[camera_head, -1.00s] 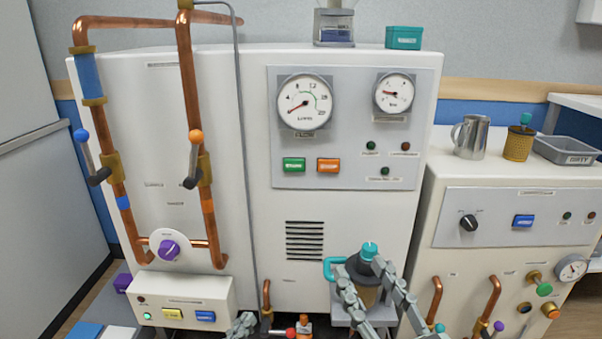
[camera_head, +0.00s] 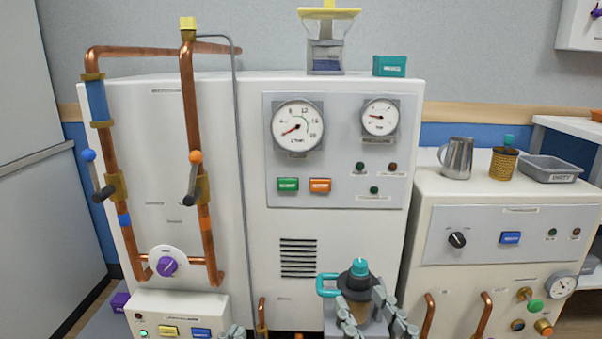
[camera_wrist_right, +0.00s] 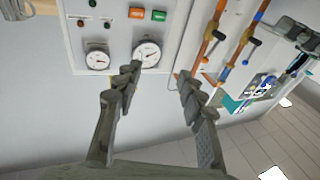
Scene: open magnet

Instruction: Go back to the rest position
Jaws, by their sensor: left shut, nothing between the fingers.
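My left gripper (camera_head: 233,331) shows only as a tip at the bottom edge of the head view, in front of the white machine (camera_head: 354,236). It is shut and empty; most of that arm is cut off. My right gripper (camera_head: 361,298) is open, its two fingers apart at the lower middle. From the head, the fingers overlap a dark-topped pot (camera_head: 358,277) with a teal knob and teal handle; I cannot tell the depth between them. In the right wrist view the two fingers of the right gripper (camera_wrist_right: 156,80) stand wide apart with nothing between them.
Copper pipes (camera_head: 193,130) with orange and blue levers run up the machine's left side. A second white cabinet (camera_head: 440,196) at right carries a metal jug (camera_head: 457,158), a brass cup (camera_head: 503,165) and a grey tray (camera_head: 549,169). A small control box (camera_head: 180,307) stands low at left.

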